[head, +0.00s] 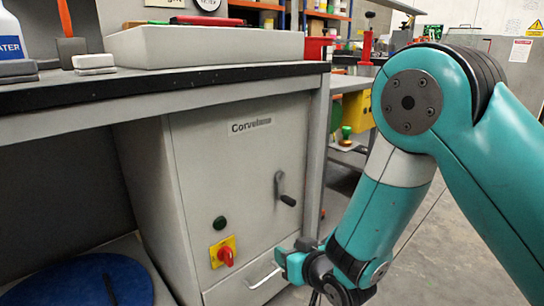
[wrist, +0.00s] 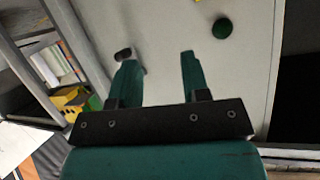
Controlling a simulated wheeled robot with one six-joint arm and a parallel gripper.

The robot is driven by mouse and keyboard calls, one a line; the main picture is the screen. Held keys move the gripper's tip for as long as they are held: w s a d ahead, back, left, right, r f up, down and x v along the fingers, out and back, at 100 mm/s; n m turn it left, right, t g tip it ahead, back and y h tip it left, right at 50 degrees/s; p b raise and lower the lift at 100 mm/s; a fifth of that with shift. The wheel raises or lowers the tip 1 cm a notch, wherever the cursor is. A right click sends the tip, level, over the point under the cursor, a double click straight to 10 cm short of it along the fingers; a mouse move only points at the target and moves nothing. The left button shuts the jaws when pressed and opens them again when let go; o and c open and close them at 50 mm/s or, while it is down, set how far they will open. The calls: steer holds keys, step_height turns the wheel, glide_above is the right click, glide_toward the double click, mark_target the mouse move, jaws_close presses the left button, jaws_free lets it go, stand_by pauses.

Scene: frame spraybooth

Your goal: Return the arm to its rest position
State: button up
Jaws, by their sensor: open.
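My teal arm (head: 385,205) comes in from the right in the head view, bends at a high joint and reaches down and left. My gripper (head: 288,262) is low in front of the grey cabinet (head: 190,160), near its right front edge. In the wrist view my gripper (wrist: 160,66) is open, with two teal fingers apart and nothing between them. The cabinet front fills the space beyond the fingers. The black crank handle (head: 284,190) is above the gripper in the head view; a dark knob (wrist: 123,54) shows just beyond the left fingertip in the wrist view.
The cabinet carries a green button (head: 220,223), a red switch on a yellow plate (head: 225,255) and a drawer pull (head: 265,278). A workbench with a black edge (head: 200,83) overhangs it. A blue round object (head: 85,283) lies lower left. Floor (head: 455,240) at right looks clear.

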steer(key=s+d+r+g+h+p, duration=0.1)
steer(key=s+d+r+g, duration=0.15)
steer(key=r, duration=0.25)
steer(key=s+d+r+g+p, duration=0.1)
steer(key=s+r+g, duration=0.15)
steer(key=r, duration=0.35)
steer(key=s+d+r+n+g+p, duration=0.1)
steer(key=s+d+r+g, duration=0.1)
steer(key=s+r, duration=0.35)
steer(key=s+d+r+n+g+h+p, duration=0.1)
steer(key=s+d+r+g, duration=0.15)
steer(key=s, duration=0.55)
steer(key=s+d+r+n+g+p, duration=0.1)
steer(key=s+d+r+g, duration=0.15)
steer(key=s+r, duration=0.35)
step_height(320, 180, up, 35)
steer(key=s+p, duration=0.1)
steer(key=p, duration=3.5)
steer(key=shift+t+p, duration=0.3)
steer(key=shift+p, duration=0.1)
